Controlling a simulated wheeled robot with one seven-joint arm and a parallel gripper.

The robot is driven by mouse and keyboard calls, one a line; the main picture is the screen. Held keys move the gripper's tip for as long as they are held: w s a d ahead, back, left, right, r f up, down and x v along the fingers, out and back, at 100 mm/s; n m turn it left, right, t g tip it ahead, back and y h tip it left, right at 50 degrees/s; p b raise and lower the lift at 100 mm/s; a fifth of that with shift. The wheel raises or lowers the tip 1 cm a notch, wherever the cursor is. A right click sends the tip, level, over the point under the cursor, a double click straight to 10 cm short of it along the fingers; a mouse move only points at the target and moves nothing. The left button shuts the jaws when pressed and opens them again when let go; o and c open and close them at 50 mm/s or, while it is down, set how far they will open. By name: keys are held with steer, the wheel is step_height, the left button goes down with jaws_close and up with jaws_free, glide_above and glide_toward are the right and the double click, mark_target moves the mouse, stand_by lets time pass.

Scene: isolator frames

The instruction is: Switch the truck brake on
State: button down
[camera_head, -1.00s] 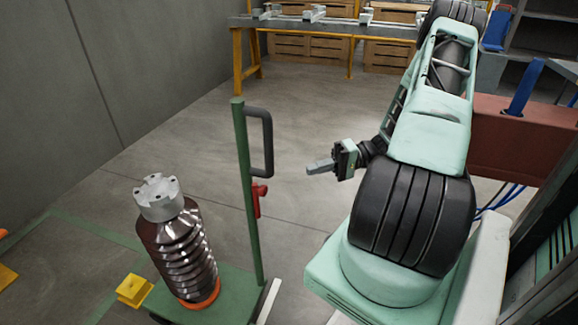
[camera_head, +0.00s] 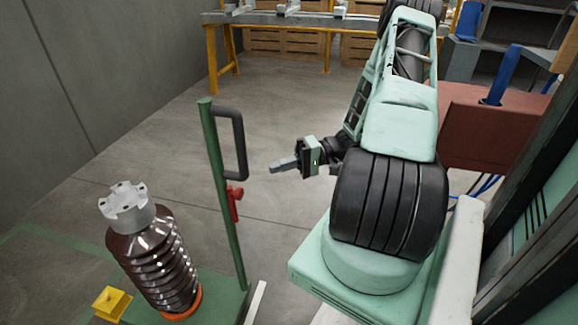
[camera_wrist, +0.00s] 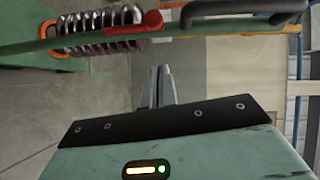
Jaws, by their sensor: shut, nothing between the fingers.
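The truck is a green platform (camera_head: 222,290) with an upright green post (camera_head: 222,205) and a black handle (camera_head: 240,145) at its top. A red brake lever (camera_head: 234,203) sits on the post below the handle. My gripper (camera_head: 273,168) is shut and empty, to the right of the post and a little above the lever's height in the head view, apart from both. In the wrist view the shut fingers (camera_wrist: 160,72) point toward the post, with the red lever (camera_wrist: 150,22) beyond their tips and the black handle (camera_wrist: 240,9) to the right.
A ribbed brown insulator (camera_head: 160,260) with a grey metal cap stands on the truck. A yellow block (camera_head: 112,303) lies at its left. A workbench (camera_head: 280,20) stands at the back, and a red-brown box (camera_head: 480,130) at the right. The floor behind the post is clear.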

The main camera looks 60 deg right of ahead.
mark_target(232, 190)
steer(key=shift+w+a+f+b, duration=0.15)
steer(key=shift+w+a+b, duration=0.15)
steer(key=shift+a, duration=1)
steer(key=shift+w+a+f+b, duration=0.25)
steer(key=shift+w+a, duration=0.1)
steer(key=shift+a, duration=0.95)
steer(key=shift+w+a+f+b, duration=0.1)
steer(key=shift+w+a+b, duration=0.2)
steer(key=shift+a, duration=1)
